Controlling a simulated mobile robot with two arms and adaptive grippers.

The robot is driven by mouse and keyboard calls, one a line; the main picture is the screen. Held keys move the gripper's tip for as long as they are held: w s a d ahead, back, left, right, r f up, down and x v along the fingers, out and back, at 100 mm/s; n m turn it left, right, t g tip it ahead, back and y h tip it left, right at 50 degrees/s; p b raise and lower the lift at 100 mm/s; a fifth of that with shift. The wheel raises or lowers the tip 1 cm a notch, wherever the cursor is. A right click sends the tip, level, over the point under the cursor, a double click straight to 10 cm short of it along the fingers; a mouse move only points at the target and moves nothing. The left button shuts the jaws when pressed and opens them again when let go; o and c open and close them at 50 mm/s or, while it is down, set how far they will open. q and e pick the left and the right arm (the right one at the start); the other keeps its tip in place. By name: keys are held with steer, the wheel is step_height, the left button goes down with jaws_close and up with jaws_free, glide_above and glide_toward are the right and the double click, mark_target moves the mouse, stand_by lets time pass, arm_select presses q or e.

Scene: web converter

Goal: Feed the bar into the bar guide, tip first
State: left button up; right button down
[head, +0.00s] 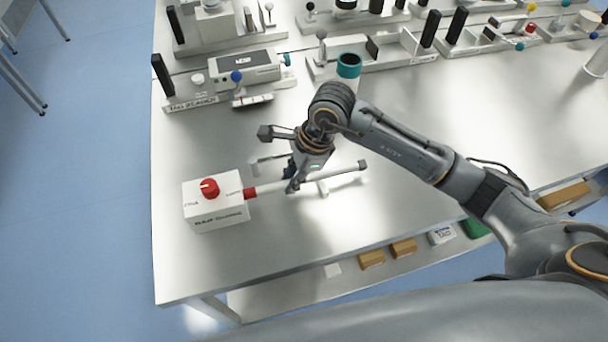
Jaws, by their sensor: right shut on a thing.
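The bar (338,173) is a long pale rod with a dark end at the right. It lies nearly level, pointing left at the bar guide. The bar guide (216,212) is a white labelled box with a red knob on top, near the table's left edge. A short red piece (250,193) sits at the bar's left end, against or just at the box's right face. I cannot tell whether it is the bar's tip or the guide's mouth. My right gripper (292,185) is shut on the bar, right of the box. My left gripper is out of view.
A light stand (322,186) is under the bar. A labelled device with a blue knob (236,76) and a teal-topped cup (348,66) stand behind. More devices line the back. Boxes (372,259) lie on the shelf below. The table (190,271) is clear in front.

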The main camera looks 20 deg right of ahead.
mark_target(263, 188)
steer(key=shift+a+b, duration=0.75)
steer(key=shift+a, duration=2.5)
steer(key=shift+s+f+b, duration=0.1)
steer(key=shift+f+b, duration=0.5)
steer(key=c, duration=1.2)
jaws_free()
steer(key=shift+r, duration=0.1)
steer(key=shift+d+r, duration=0.1)
steer(key=v, duration=1.1)
steer(key=shift+d+r, duration=0.1)
steer(key=shift+r, duration=0.25)
